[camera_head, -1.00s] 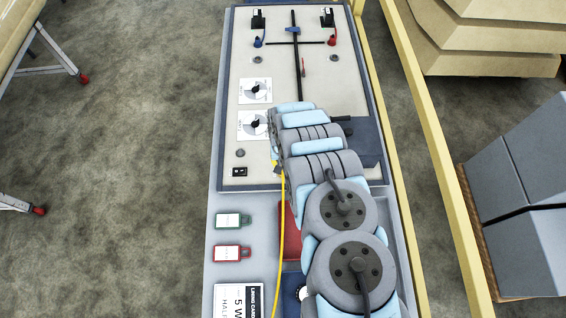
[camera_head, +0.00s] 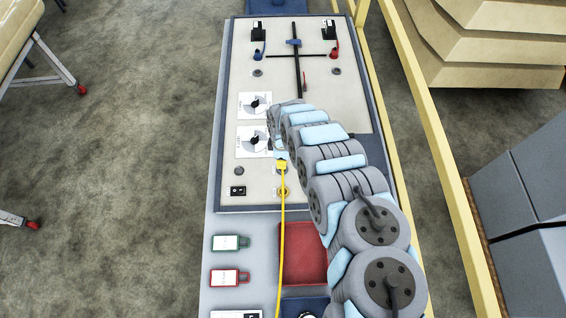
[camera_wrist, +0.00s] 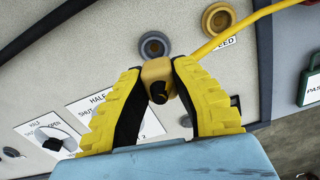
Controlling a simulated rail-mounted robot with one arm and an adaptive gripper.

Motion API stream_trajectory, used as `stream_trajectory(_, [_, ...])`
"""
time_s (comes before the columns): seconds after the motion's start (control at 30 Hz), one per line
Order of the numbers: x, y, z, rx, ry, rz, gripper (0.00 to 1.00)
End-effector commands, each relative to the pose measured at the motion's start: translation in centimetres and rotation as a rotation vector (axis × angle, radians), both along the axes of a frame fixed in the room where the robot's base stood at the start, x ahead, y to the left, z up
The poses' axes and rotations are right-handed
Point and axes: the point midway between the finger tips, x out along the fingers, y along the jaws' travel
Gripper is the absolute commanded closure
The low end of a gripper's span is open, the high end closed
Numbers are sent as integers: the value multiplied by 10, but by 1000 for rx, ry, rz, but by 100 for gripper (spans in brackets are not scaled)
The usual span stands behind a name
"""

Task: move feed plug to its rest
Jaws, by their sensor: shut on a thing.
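The feed plug (camera_head: 282,168) is a small yellow block on a long yellow cable (camera_head: 282,245). In the wrist view the plug (camera_wrist: 158,72) sits between the two yellow fingers of my gripper (camera_wrist: 157,78), which is shut on it. In the head view my arm hides most of my gripper.
The panel (camera_head: 228,90) carries dials, a rocker switch (camera_head: 238,191), and blue (camera_head: 258,55) and red (camera_head: 335,52) plugs at the top. Green (camera_head: 230,242) and red (camera_head: 229,277) tags and a red tray (camera_head: 303,254) lie below. A yellow rail (camera_head: 440,150) runs along the right.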

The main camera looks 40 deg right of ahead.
Motion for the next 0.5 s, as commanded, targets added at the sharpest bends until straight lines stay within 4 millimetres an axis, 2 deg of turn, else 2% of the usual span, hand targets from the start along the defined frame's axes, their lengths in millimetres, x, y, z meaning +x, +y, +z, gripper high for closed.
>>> stream_trajectory(0.2, [2, -2, 1, -1, -2, 135, 100])
stream_trajectory(0.5, [3, -2, 2, -1, -2, 155, 100])
